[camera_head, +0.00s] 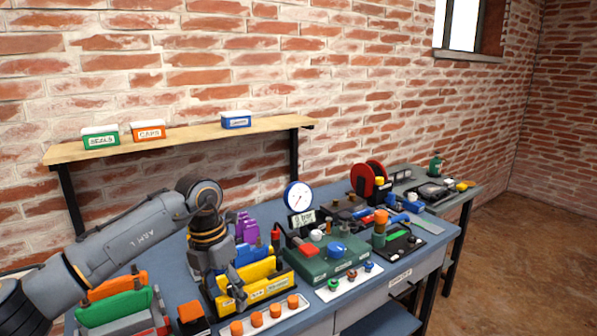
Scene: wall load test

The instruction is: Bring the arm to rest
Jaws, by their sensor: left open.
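My left arm (130,235) comes in from the left and bends down at its wrist over the blue workbench. Its left gripper (232,290) points downward with its fingers apart, in front of a rack of yellow pieces (258,280). I see nothing clearly held in it. I cannot tell whether the fingers touch the rack. My right gripper is not in view.
A green test unit (325,262) with a round gauge (298,196) stands right of the gripper. Orange caps (257,319) line the bench front. A wooden shelf (190,135) with small boxes hangs behind. Floor at right is clear.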

